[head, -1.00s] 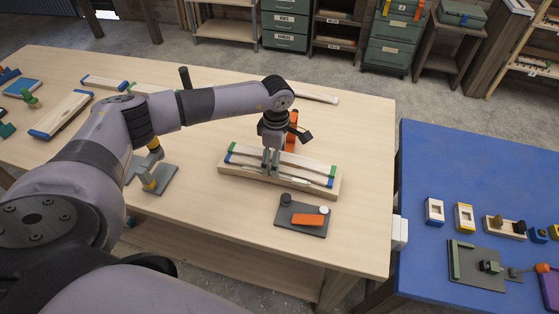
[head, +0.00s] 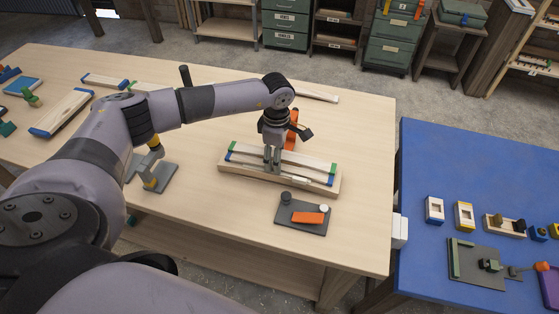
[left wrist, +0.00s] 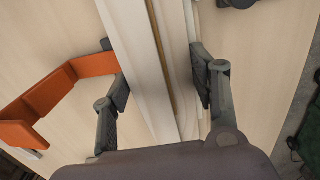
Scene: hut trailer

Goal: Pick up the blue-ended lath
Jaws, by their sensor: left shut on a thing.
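The blue-ended lath (head: 308,178) is pale, with a blue tip at each end. It lies along the near side of a wooden holder (head: 238,182) on the light table. A green-ended lath (head: 310,160) lies just behind it. My left gripper (head: 272,160) points down at the middle of the laths, its fingers closed on the blue-ended lath. In the left wrist view the fingers of the left gripper (left wrist: 162,84) are on either side of pale strips; the coloured ends are out of that picture. My right gripper is not in view.
A grey plate (head: 290,222) with an orange block stands in front of the holder. An orange part (head: 292,134) stands close behind it. A grey stand (head: 158,176) is to the left. A blue table (head: 425,165) with several parts is at right.

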